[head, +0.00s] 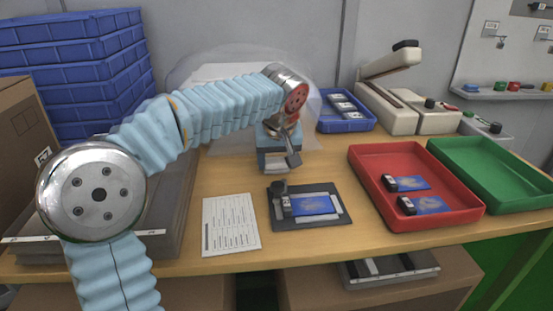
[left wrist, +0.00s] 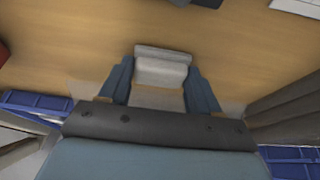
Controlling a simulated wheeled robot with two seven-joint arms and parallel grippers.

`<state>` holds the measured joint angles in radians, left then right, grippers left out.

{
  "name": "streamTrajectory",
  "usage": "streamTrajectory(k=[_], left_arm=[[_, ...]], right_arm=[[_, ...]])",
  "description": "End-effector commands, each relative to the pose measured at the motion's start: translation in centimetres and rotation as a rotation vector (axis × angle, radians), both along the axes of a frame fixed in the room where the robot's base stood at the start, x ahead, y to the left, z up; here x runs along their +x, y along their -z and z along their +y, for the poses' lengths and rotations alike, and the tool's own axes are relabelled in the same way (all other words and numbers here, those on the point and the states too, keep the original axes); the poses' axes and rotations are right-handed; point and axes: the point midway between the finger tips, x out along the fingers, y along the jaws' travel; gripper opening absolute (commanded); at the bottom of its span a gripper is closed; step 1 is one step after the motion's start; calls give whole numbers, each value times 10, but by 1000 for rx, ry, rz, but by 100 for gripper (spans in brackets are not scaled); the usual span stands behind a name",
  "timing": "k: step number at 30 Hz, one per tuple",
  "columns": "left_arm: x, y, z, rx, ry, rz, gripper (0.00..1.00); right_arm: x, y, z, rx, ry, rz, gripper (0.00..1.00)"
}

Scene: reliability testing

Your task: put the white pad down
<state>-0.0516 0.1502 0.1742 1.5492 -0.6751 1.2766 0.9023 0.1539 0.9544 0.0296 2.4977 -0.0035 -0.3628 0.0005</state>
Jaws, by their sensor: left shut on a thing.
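My left gripper (head: 277,155) reaches over the table (head: 375,138) from the left, pointing down behind the dark mat. It is shut on the white pad (head: 275,164). In the left wrist view the pad (left wrist: 162,68) sits between the two blue fingers of the gripper (left wrist: 160,85), with wood tabletop around it. The pad is close to the tabletop; I cannot tell whether it touches it. My right gripper is not in view.
A dark mat (head: 341,213) with a blue card and black-and-white device lies in front, beside a printed sheet (head: 231,225). A red tray (head: 455,212) and green tray (head: 510,206) stand right. A blue tray (head: 365,125) and white machine (head: 390,103) are behind. Blue crates (head: 70,60) are stacked left.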

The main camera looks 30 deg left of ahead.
Motion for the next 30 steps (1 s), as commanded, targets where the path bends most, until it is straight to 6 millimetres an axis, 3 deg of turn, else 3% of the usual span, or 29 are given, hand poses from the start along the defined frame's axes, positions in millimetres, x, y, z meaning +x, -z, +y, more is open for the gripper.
streamTrajectory(k=[8,9,14,24,30], left_arm=[[0,3,0,0,0,0,38],[0,4,0,0,0,0,64],[0,3,0,0,0,0,88],[-1,-5,-1,-1,1,-2,88],[-13,-42,-10,-1,2,-4,88]], right_arm=[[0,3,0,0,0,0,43],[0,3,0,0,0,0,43],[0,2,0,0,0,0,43],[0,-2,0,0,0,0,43],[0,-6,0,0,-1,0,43]])
